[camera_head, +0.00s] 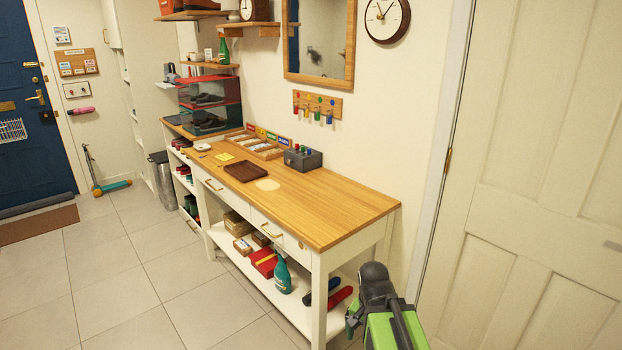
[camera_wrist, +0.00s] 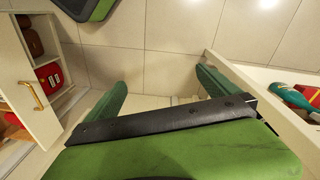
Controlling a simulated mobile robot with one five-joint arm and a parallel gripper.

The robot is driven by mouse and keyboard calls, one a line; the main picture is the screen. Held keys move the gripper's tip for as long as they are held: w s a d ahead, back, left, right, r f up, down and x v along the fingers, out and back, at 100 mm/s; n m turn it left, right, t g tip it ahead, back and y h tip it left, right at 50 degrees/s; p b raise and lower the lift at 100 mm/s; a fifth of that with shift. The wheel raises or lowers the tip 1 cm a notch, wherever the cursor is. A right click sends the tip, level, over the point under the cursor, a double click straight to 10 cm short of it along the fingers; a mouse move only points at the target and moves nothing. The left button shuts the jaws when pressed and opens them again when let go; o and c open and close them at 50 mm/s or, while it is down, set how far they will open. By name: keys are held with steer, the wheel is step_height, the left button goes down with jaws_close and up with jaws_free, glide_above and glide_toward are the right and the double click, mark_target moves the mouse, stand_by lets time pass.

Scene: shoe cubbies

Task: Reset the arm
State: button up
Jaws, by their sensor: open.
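My gripper shows in the wrist view (camera_wrist: 162,84), with its two green fingers spread wide apart. In the head view my green and dark grey arm is at the bottom right, by the near right end of the wooden-topped bench (camera_head: 325,210). A green fingertip of my gripper (camera_head: 352,318) shows low there, near the bench's front leg. The rest of the gripper is hidden behind the arm.
A green spray bottle (camera_head: 283,277), a red box (camera_head: 264,262) and a red roll (camera_head: 340,297) lie on the bench's lower shelf. A white panelled door (camera_head: 540,180) stands on the right. Tiled floor (camera_head: 120,290) is clear on the left. A scooter (camera_head: 105,180) stands at the back.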

step_height(320, 180, up, 17)
steer(key=a+n+p, duration=0.1)
steer(key=n+p, duration=0.5)
steer(key=p, duration=1.1)
steer(key=shift+s+a+r+y, duration=0.2)
steer(key=shift+s+a+y, duration=0.05)
steer(key=shift+y, duration=0.15)
steer(key=shift+f, duration=0.1)
